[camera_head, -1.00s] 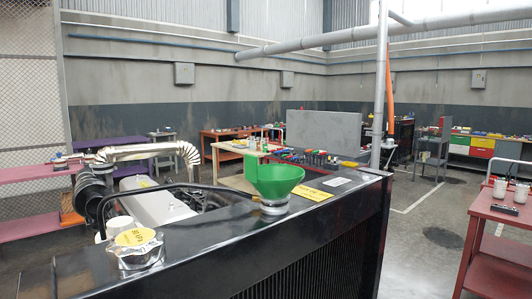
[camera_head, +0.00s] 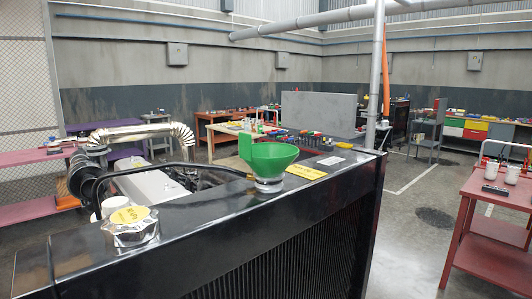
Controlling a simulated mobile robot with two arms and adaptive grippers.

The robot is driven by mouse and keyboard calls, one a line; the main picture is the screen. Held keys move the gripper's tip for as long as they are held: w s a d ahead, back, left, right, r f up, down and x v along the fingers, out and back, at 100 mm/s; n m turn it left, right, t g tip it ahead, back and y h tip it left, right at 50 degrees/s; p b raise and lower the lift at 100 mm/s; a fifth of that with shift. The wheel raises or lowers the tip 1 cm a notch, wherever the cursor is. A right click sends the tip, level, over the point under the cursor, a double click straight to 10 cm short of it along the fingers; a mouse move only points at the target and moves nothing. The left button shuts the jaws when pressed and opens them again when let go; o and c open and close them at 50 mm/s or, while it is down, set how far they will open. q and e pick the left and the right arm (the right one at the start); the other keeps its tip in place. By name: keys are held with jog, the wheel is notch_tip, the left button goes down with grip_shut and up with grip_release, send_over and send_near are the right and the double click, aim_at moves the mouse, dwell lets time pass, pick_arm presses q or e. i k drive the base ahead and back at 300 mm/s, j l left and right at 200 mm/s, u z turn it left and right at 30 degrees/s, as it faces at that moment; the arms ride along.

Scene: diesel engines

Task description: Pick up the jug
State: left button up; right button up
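I cannot make out a jug for certain. A green funnel (camera_head: 270,157) with an upright flat side stands in a silver neck on the black radiator housing (camera_head: 225,215). A silver cap (camera_head: 131,232) with a yellow label sits at the near left of the housing top. A small white container (camera_head: 114,205) shows just behind the cap, partly hidden by it. Small pale containers (camera_head: 491,171) stand on the red cart (camera_head: 490,193) at the right. Neither of my grippers is in view.
The engine with its silver pipe (camera_head: 135,133) lies behind the housing at left. A grey post (camera_head: 376,80) rises behind the housing's far end. Workbenches with small items line the back. Open floor (camera_head: 415,215) lies between the housing and the red cart.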

aim_at(260, 130)
jog(key=i+l+z, duration=0.35)
jog(key=l, duration=0.25)
jog(key=i+l+z, duration=0.35)
jog(key=l, duration=0.2)
jog(key=i+l+z, duration=0.5)
jog(key=i, duration=0.4)
jog(key=i+l, duration=0.25)
jog(key=i, duration=0.2)
jog(key=i+l+z, duration=0.15)
jog(key=i, duration=0.35)
jog(key=i+j+u, duration=0.25)
jog(key=u, duration=0.15)
jog(key=i+j+u, duration=0.1)
jog(key=i+u, duration=0.6)
jog(key=u, duration=0.15)
jog(key=i+u, duration=0.3)
jog(key=u, duration=0.15)
jog(key=i+l+u, duration=0.25)
jog(key=u, duration=0.15)
jog(key=i+j+u, duration=0.25)
jog(key=i, duration=0.8)
jog(key=i+l+u, duration=0.25)
jog(key=i, duration=0.75)
jog(key=i+z, duration=0.1)
jog(key=i, duration=0.6)
jog(key=i+j+z, duration=0.15)
jog(key=i, duration=0.55)
jog(key=i+j+z, duration=0.1)
jog(key=i, duration=0.55)
